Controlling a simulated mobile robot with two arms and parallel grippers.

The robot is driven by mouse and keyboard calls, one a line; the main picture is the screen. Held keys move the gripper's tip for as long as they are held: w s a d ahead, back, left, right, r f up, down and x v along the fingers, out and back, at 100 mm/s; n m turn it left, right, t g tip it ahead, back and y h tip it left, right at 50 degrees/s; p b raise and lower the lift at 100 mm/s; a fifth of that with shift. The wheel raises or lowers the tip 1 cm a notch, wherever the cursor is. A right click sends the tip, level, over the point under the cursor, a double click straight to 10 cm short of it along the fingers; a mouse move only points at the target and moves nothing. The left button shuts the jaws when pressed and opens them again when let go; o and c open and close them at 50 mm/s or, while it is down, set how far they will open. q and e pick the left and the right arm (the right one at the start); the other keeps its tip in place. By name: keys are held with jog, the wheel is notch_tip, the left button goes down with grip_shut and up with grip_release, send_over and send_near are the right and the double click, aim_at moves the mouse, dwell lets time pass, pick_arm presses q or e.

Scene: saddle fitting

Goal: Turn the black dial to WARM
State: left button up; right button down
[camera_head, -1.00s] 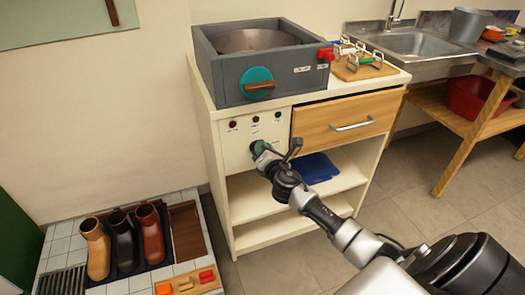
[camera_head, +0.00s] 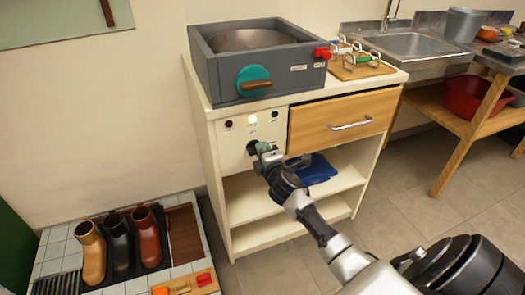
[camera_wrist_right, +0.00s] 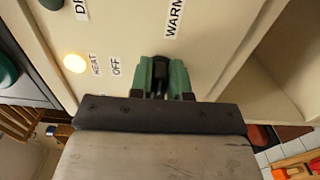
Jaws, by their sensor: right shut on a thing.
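The black dial (camera_wrist_right: 160,68) is on the cream front panel of the cabinet, mostly covered by my right gripper (camera_wrist_right: 161,82). In the wrist view the green fingertips stand on both sides of the dial and are shut on it. In the head view my right gripper (camera_head: 257,149) reaches the panel, and the dial (camera_head: 251,147) is a dark patch at its tips. The dial's pointer mark cannot be made out. My left gripper is not in view.
The middle lamp (camera_head: 252,120) above the dial is lit; the wrist view shows it beside HEAT. A dark red lamp (camera_head: 228,124) and dark green lamp (camera_head: 275,114) flank it. A wooden drawer (camera_head: 345,122) is to the right. A grey box (camera_head: 242,94) with a teal dial stands on top.

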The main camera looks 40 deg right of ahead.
jog(key=shift+f+m, duration=0.15)
jog(key=shift+m, duration=0.25)
jog(key=c, duration=1.1)
grip_release()
jog(key=shift+s, duration=0.15)
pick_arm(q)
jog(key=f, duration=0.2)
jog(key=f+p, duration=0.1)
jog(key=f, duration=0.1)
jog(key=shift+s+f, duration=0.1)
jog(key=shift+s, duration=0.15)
pick_arm(e)
jog(key=v, duration=1)
jog(key=shift+s+a, duration=0.2)
jog(key=shift+s, duration=0.05)
